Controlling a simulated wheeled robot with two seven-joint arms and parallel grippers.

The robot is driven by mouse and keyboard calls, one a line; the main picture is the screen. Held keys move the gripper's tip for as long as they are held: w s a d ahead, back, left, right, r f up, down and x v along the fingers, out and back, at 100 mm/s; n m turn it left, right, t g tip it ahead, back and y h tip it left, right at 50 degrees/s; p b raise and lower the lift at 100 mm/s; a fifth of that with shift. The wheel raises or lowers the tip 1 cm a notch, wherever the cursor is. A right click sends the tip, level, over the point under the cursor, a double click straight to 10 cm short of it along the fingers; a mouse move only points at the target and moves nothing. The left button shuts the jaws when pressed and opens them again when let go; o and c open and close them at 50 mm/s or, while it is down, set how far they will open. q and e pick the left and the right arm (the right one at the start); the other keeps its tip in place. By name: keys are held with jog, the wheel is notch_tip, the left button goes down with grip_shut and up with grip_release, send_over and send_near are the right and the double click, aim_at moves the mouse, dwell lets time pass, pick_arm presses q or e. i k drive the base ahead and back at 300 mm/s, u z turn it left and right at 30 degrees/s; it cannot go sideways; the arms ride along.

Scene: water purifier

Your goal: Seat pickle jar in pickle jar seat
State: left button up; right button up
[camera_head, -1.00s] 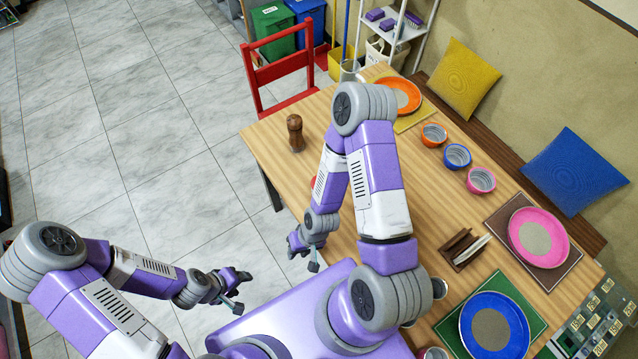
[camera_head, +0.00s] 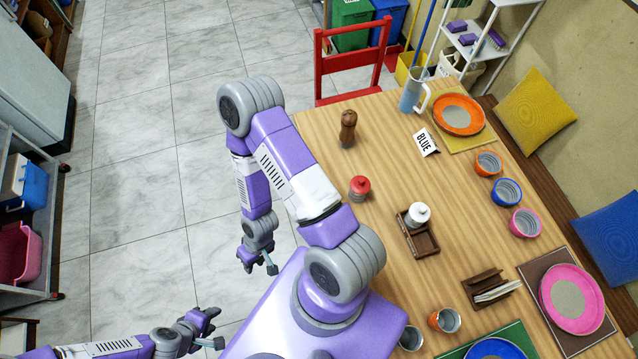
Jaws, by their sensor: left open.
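A small jar with a red lid (camera_head: 359,188) stands on the table near its left edge. A white-lidded jar (camera_head: 418,214) stands in a brown wooden tray (camera_head: 424,244) to its right. No label marks either as the pickle jar, and I cannot tell which part is its seat; the tray has an empty-looking front part. My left gripper (camera_head: 215,328) is open and empty over the floor at the bottom left. My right gripper (camera_head: 260,267) looks open and empty, over the floor left of the table. Both are well away from the jars.
A red chair (camera_head: 350,60) stands at the far end. A shelf (camera_head: 30,240) stands at left.

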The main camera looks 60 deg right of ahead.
aim_at(421, 242)
jog(key=u, duration=0.2)
jog(key=i, duration=0.7)
jog(key=z, duration=3.5)
